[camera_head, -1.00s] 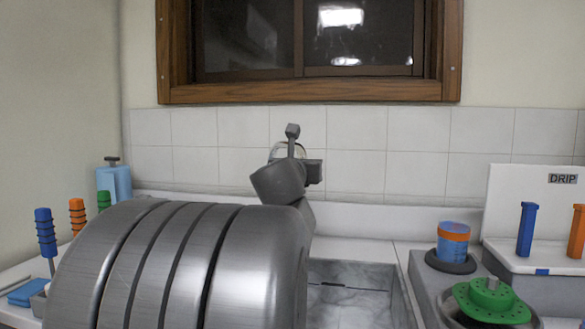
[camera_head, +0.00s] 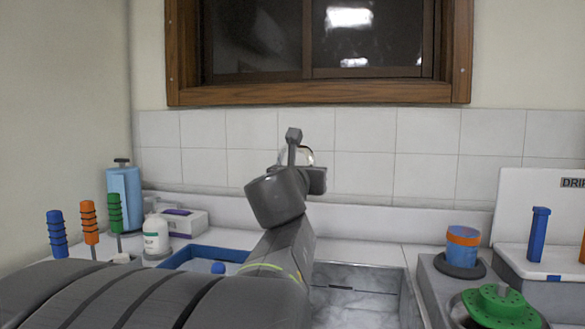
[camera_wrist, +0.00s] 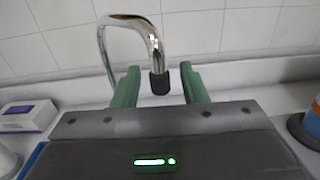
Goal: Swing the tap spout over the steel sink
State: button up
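The chrome tap spout (camera_wrist: 150,40) arches up in the wrist view and bends down to a black nozzle (camera_wrist: 160,82). The nozzle appears between the two green fingers of my gripper (camera_wrist: 160,66), which stand apart with gaps on both sides. Whether the nozzle lies within their reach in depth is hard to tell. In the head view my wrist hides most of the tap; only a thin bit of the spout (camera_head: 308,154) shows. The steel sink (camera_head: 365,290) is right of my arm, partly hidden by it, and its visible part looks empty.
A white bottle (camera_head: 156,236), a white box (camera_head: 183,222) and a blue tray (camera_head: 175,259) are left of my arm. A blue-and-orange cup (camera_head: 462,246) and a green disc (camera_head: 493,302) stand right of the sink. The tiled wall (camera_head: 365,170) is close behind.

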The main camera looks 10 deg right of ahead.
jog(key=p+v, duration=0.1)
jog(key=v, duration=0.6)
jog(key=shift+s+p, duration=0.25)
jog(key=shift+p, duration=0.1)
jog(key=shift+a, duration=0.1)
jog(key=b+x, duration=0.2)
jog(key=x, duration=1.2)
jog(key=shift+b, duration=0.4)
jog(key=shift+s+a, duration=0.1)
